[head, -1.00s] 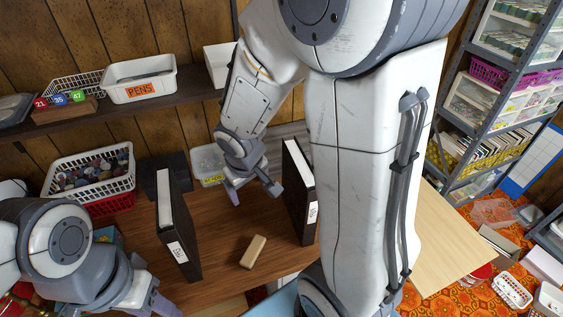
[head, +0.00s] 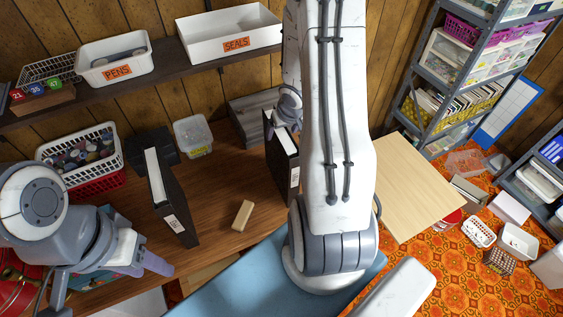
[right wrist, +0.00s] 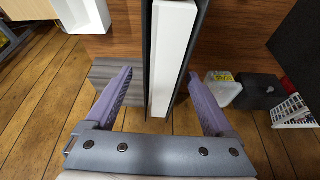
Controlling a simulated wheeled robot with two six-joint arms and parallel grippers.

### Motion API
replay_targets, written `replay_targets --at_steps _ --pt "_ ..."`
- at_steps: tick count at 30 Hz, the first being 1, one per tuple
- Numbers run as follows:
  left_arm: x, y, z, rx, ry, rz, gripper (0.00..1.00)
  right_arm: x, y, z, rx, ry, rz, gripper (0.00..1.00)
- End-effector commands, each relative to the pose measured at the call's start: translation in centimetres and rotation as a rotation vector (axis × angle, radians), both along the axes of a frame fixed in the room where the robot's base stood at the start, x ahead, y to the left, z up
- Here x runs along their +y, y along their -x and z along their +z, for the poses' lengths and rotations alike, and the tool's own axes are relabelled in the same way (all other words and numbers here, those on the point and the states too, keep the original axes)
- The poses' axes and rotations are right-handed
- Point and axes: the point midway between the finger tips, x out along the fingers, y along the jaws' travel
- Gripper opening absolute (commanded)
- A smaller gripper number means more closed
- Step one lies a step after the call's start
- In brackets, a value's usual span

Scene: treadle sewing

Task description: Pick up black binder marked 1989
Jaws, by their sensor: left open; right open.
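Two black binders stand upright on the wooden table in the head view. The left binder (head: 174,200) has a white spine label, too small to read surely. The right binder (head: 282,163) is partly hidden by my right arm, and its label (head: 294,177) is unreadable. My right gripper (head: 287,108) is at the top of the right binder. In the right wrist view its open fingers (right wrist: 160,78) lie on either side of a black binder (right wrist: 178,40) with white page edges, with visible gaps. My left gripper (head: 148,266) is open and empty at the table's lower left.
A tan block (head: 242,214) lies between the binders. A white basket (head: 85,158), a clear tub (head: 192,136) and a grey box (head: 252,112) stand behind. A shelf (head: 180,75) with PENS and SEALS bins runs above the table.

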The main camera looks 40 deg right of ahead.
Motion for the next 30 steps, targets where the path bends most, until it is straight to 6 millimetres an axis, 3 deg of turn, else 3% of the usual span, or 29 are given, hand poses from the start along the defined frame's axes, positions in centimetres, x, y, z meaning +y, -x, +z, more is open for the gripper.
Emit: replay_targets --at_steps 11,30 --pt "0.0 0.0 -3.3 0.000 0.000 0.002 0.50 -0.3 -1.7 -4.6 0.000 0.000 0.000 0.88" --pt "0.0 0.0 -3.4 -0.001 0.001 0.001 0.50 -0.3 -1.8 -4.9 0.000 0.001 0.000 0.88"
